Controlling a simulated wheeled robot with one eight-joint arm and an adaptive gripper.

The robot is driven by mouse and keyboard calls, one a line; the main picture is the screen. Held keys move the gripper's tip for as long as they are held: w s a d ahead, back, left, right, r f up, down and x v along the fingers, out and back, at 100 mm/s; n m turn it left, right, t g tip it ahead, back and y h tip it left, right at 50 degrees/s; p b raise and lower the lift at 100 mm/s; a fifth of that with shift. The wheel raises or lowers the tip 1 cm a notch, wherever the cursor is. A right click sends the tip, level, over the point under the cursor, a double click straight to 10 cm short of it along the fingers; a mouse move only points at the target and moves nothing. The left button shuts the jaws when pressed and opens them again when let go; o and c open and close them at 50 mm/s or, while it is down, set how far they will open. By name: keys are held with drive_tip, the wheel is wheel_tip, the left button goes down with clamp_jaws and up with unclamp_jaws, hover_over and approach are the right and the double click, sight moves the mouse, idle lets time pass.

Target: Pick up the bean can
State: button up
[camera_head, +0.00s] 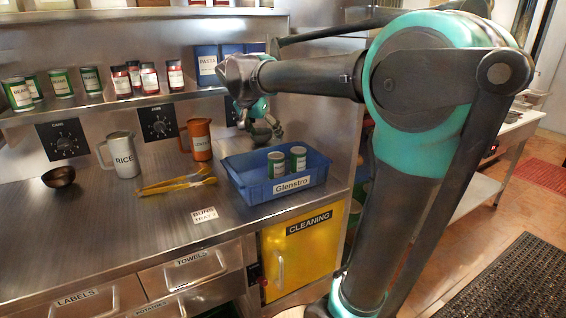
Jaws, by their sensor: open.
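Green cans with white labels stand on the shelf at the upper left, and the label on the leftmost can (18,94) seems to read BEANS. A second green can (61,83) and a third (91,80) stand to its right, with another partly hidden behind the leftmost. Two similar green cans, one at the left (276,165) and one at the right (298,159), stand upright in a blue crate (259,191) labelled Glenstro; their print is too small to read. My gripper (264,131) is open and empty, above and behind the crate's back edge, apart from the cans.
Yellow tongs (177,185), a RICE jug (123,155), an orange jug (199,139) and a dark bowl (59,177) are on the steel counter. The counter's front left is clear.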

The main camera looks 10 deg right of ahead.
sight(277, 155)
drive_tip(key=x, duration=1.2)
drive_tip(key=shift+w+d, duration=0.3)
drive_tip(key=shift+w, duration=0.05)
drive_tip(key=shift+a+x, duration=0.15)
drive_tip(key=shift+x, duration=1.25)
drive_tip(key=shift+a+x, duration=0.15)
drive_tip(key=shift+x, duration=1.2)
drive_tip(key=shift+s+f, duration=0.15)
drive_tip(key=c, duration=1.6)
